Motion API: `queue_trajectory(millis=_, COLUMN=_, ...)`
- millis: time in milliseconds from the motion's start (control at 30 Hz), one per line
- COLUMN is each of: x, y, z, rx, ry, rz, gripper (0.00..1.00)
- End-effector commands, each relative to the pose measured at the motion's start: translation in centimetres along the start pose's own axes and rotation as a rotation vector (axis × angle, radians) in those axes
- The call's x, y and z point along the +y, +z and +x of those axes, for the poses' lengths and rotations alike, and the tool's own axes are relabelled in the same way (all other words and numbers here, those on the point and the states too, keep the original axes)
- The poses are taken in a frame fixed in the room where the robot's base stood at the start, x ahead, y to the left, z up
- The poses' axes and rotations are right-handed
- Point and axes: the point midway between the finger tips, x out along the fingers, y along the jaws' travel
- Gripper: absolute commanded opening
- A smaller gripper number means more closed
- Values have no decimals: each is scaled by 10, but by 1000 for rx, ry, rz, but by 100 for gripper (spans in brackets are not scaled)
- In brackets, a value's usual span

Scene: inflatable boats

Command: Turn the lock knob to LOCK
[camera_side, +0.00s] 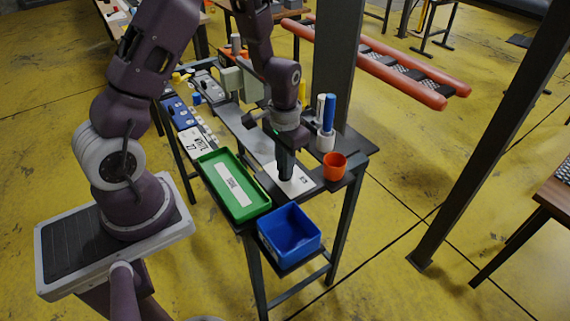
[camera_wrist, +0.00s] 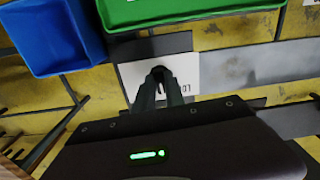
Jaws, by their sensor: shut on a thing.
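My gripper (camera_side: 285,170) points down over a white printed card (camera_side: 302,181) at the near right part of the bench. In the wrist view my gripper (camera_wrist: 160,78) has its fingers close together on a small dark thing (camera_wrist: 160,71), in front of the white card (camera_wrist: 187,70). The fingers hide most of that thing, and I cannot tell whether it is the lock knob or whether it touches the card. No LOCK marking is readable. A blue panel (camera_side: 181,114) and a white panel (camera_side: 194,141) with small fittings lie at the bench's left.
A green tray (camera_side: 262,208) lies left of the card, with a blue bin (camera_side: 289,233) below the front edge. An orange cup (camera_side: 335,167) and a holder with blue and white cylinders (camera_side: 328,115) stand at the right. A dark post (camera_side: 338,60) rises behind the bench.

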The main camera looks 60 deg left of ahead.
Motion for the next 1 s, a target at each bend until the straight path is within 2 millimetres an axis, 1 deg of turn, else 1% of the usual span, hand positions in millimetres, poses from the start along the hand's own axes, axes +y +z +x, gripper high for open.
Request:
queue_trajectory(millis=300, x=0, y=0, z=-1, rx=2, ry=0, rz=-296, gripper=0)
queue_trajectory(millis=500, x=0, y=0, z=-1, rx=1, ry=1, rz=-463, gripper=0)
queue_trajectory(millis=700, x=0, y=0, z=-1, rx=2, ry=1, rz=-594, gripper=0)
queue_trajectory(millis=1000, x=0, y=-1, z=-1, rx=2, ry=1, rz=-704, gripper=0)
